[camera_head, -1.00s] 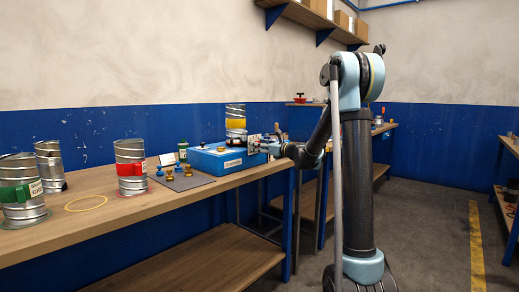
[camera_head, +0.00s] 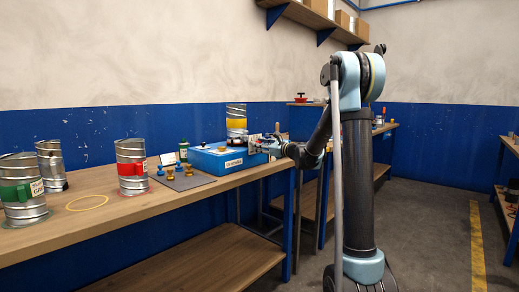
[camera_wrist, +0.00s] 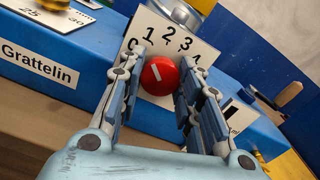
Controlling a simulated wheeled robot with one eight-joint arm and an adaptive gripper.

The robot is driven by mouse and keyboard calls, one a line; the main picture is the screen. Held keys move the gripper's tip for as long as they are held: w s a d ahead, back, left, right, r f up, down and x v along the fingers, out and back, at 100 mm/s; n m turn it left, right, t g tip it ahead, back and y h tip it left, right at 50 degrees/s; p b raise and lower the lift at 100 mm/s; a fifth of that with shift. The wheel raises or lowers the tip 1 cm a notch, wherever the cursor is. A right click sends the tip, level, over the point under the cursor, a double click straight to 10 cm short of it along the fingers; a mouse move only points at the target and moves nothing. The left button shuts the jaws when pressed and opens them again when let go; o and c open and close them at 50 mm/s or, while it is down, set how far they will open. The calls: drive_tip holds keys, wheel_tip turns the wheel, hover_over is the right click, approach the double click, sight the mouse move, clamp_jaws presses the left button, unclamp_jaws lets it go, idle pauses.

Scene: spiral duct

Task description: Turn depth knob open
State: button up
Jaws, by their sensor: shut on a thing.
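The red round depth knob (camera_wrist: 160,75) sits before a white dial plate (camera_wrist: 172,32) numbered from 0 to 4. The knob's white mark slants up and left, toward the 0 side of the scale. My gripper (camera_wrist: 162,84) is shut on the knob, with one finger on each side; the exact contact edges are partly hidden by the fingers. In the head view my gripper (camera_head: 270,147) is at the right end of the blue machine (camera_head: 215,160), and the knob is too small and covered to make out.
A wooden-handled lever (camera_wrist: 288,94) stands right of the dial. The workbench (camera_head: 125,210) also carries metal duct pieces (camera_head: 131,160), small brass and blue knobs on a grey mat (camera_head: 197,184), and a yellow ring (camera_head: 87,202).

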drive_tip(key=shift+d+f+n, duration=0.1)
drive_tip(key=shift+n, duration=6.8)
drive_tip(key=shift+d+n, duration=0.1)
drive_tip(key=shift+n, duration=6.8)
drive_tip(key=o, duration=1.1)
drive_tip(key=shift+w, duration=0.15)
drive_tip(key=v, duration=1.2)
